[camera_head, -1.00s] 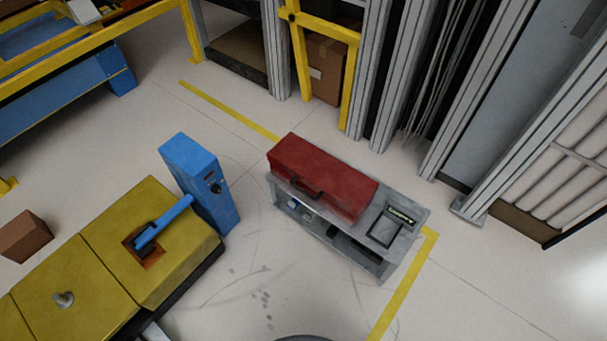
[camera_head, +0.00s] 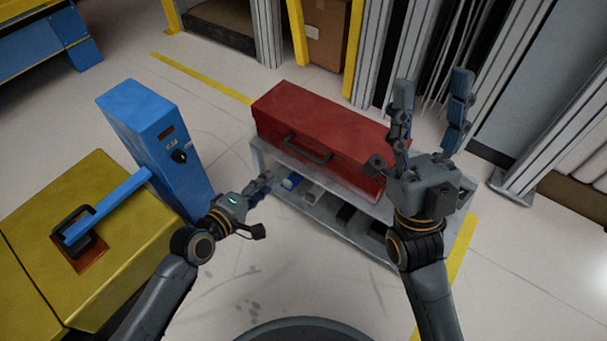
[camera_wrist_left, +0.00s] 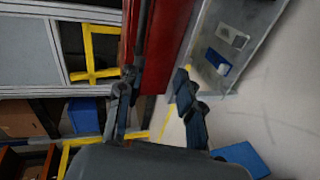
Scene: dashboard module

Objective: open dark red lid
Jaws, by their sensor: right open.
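The dark red lid (camera_head: 315,125) is a long closed box shape on top of a grey cart (camera_head: 335,205), with a black handle (camera_head: 308,148) on its front face. My left gripper (camera_head: 264,186) is in front of the cart's left end, below and left of the handle. In the left wrist view its fingers (camera_wrist_left: 157,75) are spread apart and empty, with part of the red lid (camera_wrist_left: 170,45) beyond them. My right gripper (camera_head: 432,85) is raised at the lid's right end, fingers pointing up, open and empty. It hides the right part of the cart top.
A blue post (camera_head: 150,130) and a yellow unit (camera_head: 110,225) with a blue lever stand to the left. The cart's open shelf holds small items, one of them blue (camera_wrist_left: 217,62). Grey pillars stand behind. The floor in front of the cart is clear.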

